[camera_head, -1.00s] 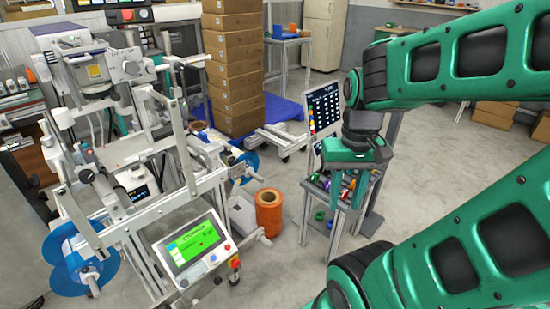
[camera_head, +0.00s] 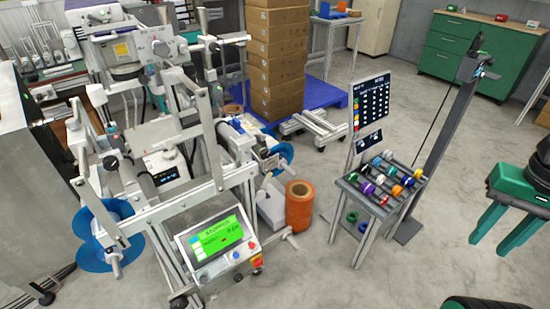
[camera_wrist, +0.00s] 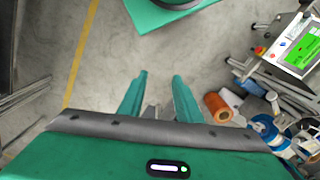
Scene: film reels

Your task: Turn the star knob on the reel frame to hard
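The reel frame (camera_head: 150,215) is a pale metal stand at the left in the head view, with a blue reel (camera_head: 100,238) low on its left side and another at its right. A small dark knob-like part (camera_head: 113,161) shows on it, but I cannot tell whether it is the star knob or read any setting. My gripper (camera_head: 496,242) is at the right edge of the head view, far from the frame. Its two green fingers are apart and empty, also in the wrist view (camera_wrist: 160,80).
A control panel with a green screen (camera_head: 218,240) is on the frame's front. An orange roll (camera_head: 299,206) stands on the floor to its right. A rack of coloured spools (camera_head: 383,185) lies between the frame and my gripper. The floor in front is clear.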

